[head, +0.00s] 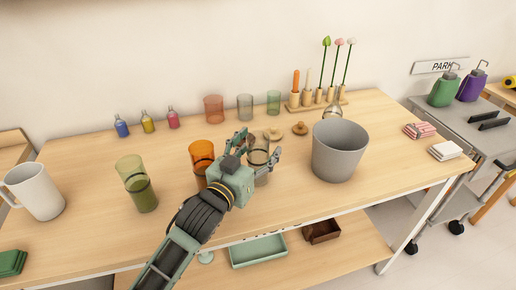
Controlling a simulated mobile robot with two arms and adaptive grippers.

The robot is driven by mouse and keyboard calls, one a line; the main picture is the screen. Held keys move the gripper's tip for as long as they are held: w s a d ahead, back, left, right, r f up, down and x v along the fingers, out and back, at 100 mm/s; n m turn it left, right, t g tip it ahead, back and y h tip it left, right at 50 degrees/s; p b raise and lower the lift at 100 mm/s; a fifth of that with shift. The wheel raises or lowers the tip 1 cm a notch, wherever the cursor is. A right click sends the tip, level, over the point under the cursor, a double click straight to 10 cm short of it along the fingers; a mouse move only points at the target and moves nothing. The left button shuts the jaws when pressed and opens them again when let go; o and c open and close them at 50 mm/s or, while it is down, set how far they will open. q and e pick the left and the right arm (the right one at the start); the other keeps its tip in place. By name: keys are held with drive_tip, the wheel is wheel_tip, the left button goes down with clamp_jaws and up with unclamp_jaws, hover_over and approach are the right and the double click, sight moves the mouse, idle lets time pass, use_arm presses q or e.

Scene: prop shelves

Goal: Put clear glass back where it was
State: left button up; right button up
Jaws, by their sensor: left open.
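A clear greyish glass (259,157) with a dark band stands on the wooden table near the middle. My left gripper (260,145) is open right at this glass and partly covers it. Its fingers appear to be on either side of the glass, but I cannot tell if they touch it. Another clear grey glass (245,107) stands in the back row between a red glass (213,109) and a green glass (273,102). My right gripper is not in view.
An orange glass (201,157) and a yellow-green glass (137,184) stand left of my gripper. A grey bucket (339,152) stands to its right. Round wooden lids (300,129) lie behind. A white mug (34,191) is far left.

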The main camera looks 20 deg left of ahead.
use_arm(q)
drive_tip(key=shift+r, duration=0.25)
drive_tip(key=shift+s+f, duration=0.15)
drive_tip(key=shift+s, duration=0.25)
drive_tip(key=s+a+p, duration=0.1)
drive_tip(key=s+a, duration=0.1)
drive_tip(key=s, duration=0.9)
drive_tip(key=shift+a+p, duration=0.15)
drive_tip(key=shift+p, duration=0.25)
